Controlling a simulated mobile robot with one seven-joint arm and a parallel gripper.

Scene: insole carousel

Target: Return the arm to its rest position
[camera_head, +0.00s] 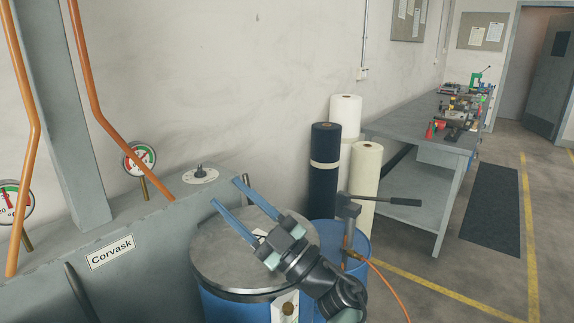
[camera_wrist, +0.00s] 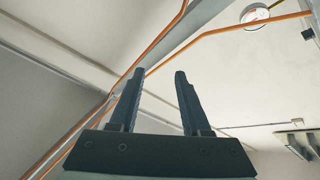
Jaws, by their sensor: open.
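My gripper (camera_head: 250,200) is in the lower middle of the head view, in front of a blue drum with a grey lid (camera_head: 222,262). Its two blue-grey fingers point up and to the left, and they stand apart with nothing between them. In the wrist view my gripper (camera_wrist: 160,75) also shows two separated dark fingers, with wall, ceiling and orange pipes behind them. My arm's wrist reaches in from the bottom of the head view.
A grey machine marked Corvask (camera_head: 150,275) stands left, with gauges (camera_head: 139,158) and orange pipes (camera_head: 90,80). A second blue drum (camera_head: 325,235) carries a lever-handled pump (camera_head: 347,208). Fabric rolls (camera_head: 324,165) and a workbench (camera_head: 410,133) stand behind. Floor at right is open.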

